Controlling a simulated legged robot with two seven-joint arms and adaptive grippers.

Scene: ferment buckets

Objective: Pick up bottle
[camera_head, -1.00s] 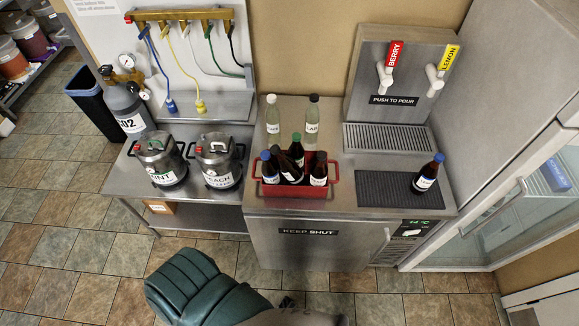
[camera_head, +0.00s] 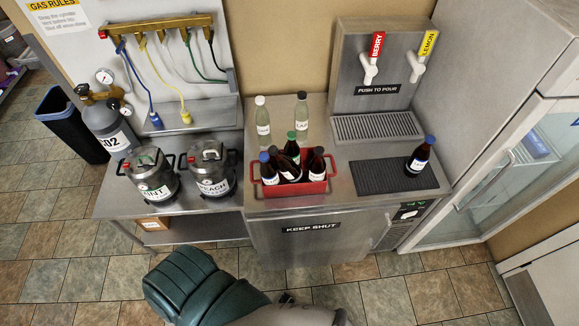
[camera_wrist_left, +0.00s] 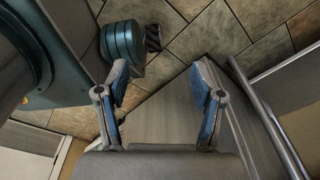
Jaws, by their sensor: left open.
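A dark brown bottle with a blue cap (camera_head: 417,160) stands upright on the black mat (camera_head: 375,178) at the right of the steel counter. Several more dark bottles (camera_head: 316,165) are in a red carrier (camera_head: 322,187) at the counter's front; one of them leans. A clear bottle with a white cap (camera_head: 263,120) and one with a black cap (camera_head: 301,118) stand behind the carrier. The task does not say which bottle is meant. My left gripper (camera_wrist_left: 158,75) is open and empty in the left wrist view, above a grey surface and floor tiles. No right gripper shows.
Two steel kegs (camera_head: 212,170) stand on the lower table left of the counter. A drinks dispenser (camera_head: 378,65) with a drip tray (camera_head: 376,126) is behind the mat. A glass-door fridge (camera_head: 515,165) borders the right side. Counter between carrier and mat is clear.

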